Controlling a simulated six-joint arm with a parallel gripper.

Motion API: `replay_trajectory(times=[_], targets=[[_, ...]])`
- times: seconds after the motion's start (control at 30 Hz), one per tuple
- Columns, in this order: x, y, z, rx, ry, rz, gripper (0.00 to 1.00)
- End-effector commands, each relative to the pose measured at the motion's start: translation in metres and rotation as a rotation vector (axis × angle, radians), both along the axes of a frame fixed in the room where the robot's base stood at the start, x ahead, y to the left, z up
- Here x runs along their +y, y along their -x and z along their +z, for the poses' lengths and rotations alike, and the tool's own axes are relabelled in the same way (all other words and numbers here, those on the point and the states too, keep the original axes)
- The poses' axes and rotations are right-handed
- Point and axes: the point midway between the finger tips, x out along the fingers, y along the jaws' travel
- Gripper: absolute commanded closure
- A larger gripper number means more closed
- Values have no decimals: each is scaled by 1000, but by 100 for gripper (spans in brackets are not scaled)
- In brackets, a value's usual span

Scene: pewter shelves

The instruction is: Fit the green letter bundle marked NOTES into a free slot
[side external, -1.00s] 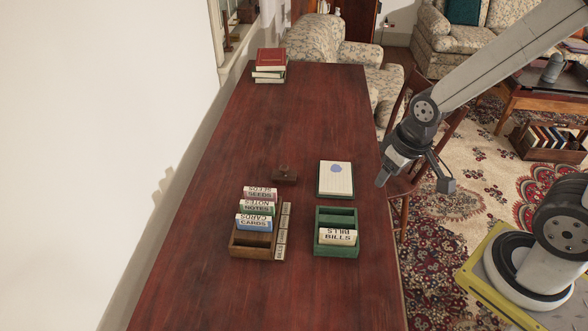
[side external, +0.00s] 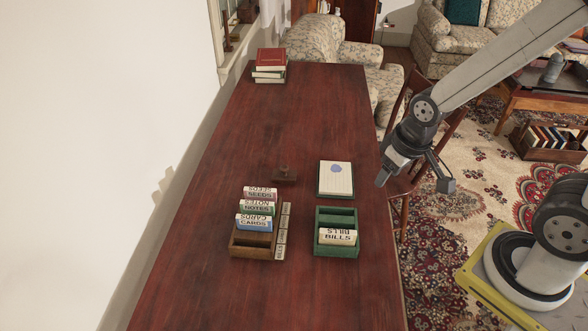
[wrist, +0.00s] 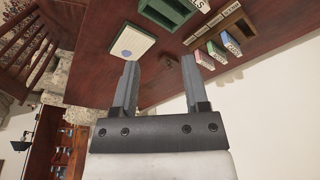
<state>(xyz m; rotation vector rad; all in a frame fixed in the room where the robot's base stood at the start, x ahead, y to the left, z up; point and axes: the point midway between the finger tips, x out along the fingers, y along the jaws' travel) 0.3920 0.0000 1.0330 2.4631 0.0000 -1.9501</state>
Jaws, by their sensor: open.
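The green bundle marked NOTES (side external: 257,208) stands in a brown wooden rack (side external: 236,250), between the pink SEEDS bundle (side external: 260,192) and the blue CARDS bundle (side external: 254,223). The green rack (side external: 316,246) to its right holds the cream BILLS bundle (side external: 337,236) near its front; compartments behind BILLS look empty. The front compartment of the brown rack also looks empty. My gripper (side external: 413,183) is open and empty, beyond the table's right edge and well apart from both racks. Its two fingers (wrist: 160,85) show in the wrist view, with the racks above them.
A notepad (side external: 336,178) lies behind the green rack and a small dark stamp-like object (side external: 285,174) behind the brown one. Books (side external: 270,62) are stacked at the table's far end. A chair (side external: 408,190) stands by the right edge. The table's middle is clear.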

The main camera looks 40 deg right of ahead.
Motion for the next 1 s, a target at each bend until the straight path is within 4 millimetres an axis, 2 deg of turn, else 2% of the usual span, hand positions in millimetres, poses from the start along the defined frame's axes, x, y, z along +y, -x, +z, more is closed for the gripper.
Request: replay_trajectory(times=[0.4,0.47,0.77,1.0], targets=[[0,0,0,0,0,0,42],[0,0,0,0,0,0,35],[0,-1,0,0,0,3,35],[8,-23,-3,-1,-9,62,35]])
